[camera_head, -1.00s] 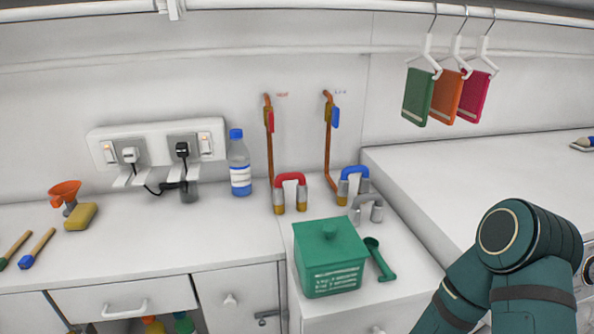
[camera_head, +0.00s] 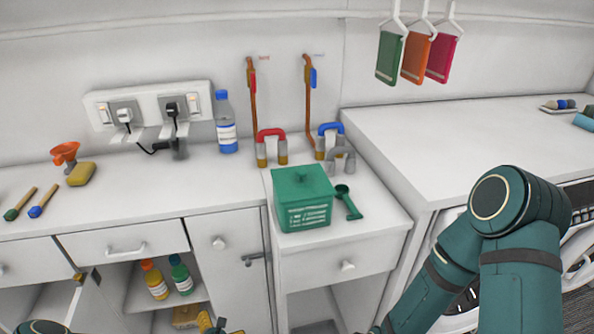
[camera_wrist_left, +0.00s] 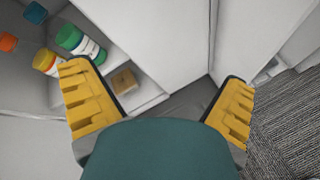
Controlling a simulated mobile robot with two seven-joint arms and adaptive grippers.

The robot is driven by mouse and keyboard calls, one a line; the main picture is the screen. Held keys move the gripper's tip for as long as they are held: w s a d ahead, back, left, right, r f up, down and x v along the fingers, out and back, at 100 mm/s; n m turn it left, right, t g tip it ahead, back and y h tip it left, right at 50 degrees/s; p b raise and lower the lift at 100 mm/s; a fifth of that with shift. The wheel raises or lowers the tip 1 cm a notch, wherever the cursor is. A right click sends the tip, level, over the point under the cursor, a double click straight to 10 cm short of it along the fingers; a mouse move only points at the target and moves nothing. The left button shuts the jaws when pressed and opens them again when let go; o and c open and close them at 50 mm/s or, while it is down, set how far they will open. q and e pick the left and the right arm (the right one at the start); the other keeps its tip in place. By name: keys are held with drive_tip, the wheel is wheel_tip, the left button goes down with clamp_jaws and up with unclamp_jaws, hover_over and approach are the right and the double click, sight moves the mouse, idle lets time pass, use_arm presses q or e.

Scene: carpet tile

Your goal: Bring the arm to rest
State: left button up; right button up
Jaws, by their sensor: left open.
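My left gripper (camera_wrist_left: 157,78) is open and empty in the left wrist view, its two yellow ribbed fingers wide apart in front of the lower cabinet. In the head view only small yellow parts of my left gripper (camera_head: 207,322) show at the bottom edge. My teal right arm (camera_head: 505,210) is bent at the lower right of the head view, its lower part leaving the frame. The right gripper is out of view.
A green box (camera_head: 303,200) and a green scoop (camera_head: 348,203) sit on the counter. The right worktop (camera_head: 455,140) is mostly clear.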

use_arm(q)
drive_tip(key=s+d+r+m+g+h, duration=0.2)
drive_tip(key=s+d+m+g, duration=0.1)
drive_tip(key=d+m, duration=0.3)
drive_tip(key=s+d+r+m+g+h, duration=0.2)
drive_tip(key=s+d+m, duration=0.15)
drive_tip(key=m, duration=0.55)
drive_tip(key=s+d+r+m+g, duration=0.3)
drive_tip(key=s+r+m+g, duration=0.2)
drive_tip(key=s+m, duration=0.5)
wheel_tip(320, 180, up, 2)
drive_tip(key=m, duration=0.3)
drive_tip(key=shift+s+r+g, duration=0.15)
drive_tip(key=shift+g, duration=0.25)
